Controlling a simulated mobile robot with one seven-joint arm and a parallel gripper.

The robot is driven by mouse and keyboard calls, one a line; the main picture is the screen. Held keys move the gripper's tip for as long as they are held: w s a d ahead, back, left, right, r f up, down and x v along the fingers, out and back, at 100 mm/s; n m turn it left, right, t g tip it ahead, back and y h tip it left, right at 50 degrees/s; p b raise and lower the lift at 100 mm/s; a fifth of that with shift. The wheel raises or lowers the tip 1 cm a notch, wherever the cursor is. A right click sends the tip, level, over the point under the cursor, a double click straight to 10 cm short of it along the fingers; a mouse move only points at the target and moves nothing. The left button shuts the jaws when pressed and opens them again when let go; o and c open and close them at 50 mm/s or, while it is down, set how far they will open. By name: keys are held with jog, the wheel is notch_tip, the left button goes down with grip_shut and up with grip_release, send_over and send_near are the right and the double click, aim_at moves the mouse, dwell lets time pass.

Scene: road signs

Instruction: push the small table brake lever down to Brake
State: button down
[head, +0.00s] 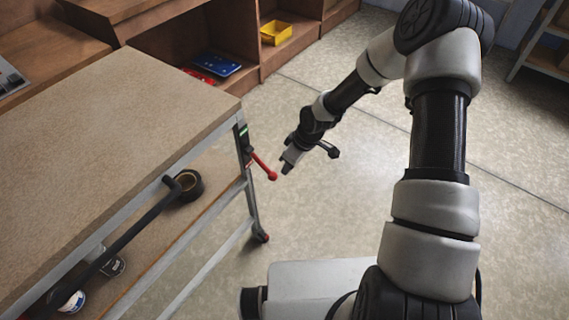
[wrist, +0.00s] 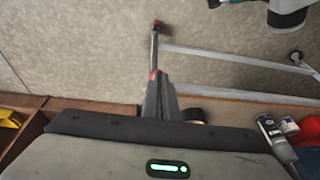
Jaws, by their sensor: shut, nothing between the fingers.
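My gripper (head: 287,168) is shut and empty, just right of the knob, with a small apparent gap. In the wrist view my fingers (wrist: 160,98) point up the picture; a small red patch just beyond them may be the lever, but I cannot tell.
A black tape roll (head: 188,184) and cans (head: 68,300) sit on the table's lower shelf. A dark handle bar (head: 125,238) runs along the table side. Wooden shelving with a yellow bin (head: 276,32) and a blue item (head: 217,64) stands behind. Floor right of the lever is clear.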

notch_tip(320, 180, down, 8)
jog(key=b, duration=0.5)
jog(key=shift+w+a+r, duration=0.15)
jog(key=shift+w+a, duration=0.15)
jog(key=shift+a, duration=0.05)
jog(key=shift+r, duration=0.1)
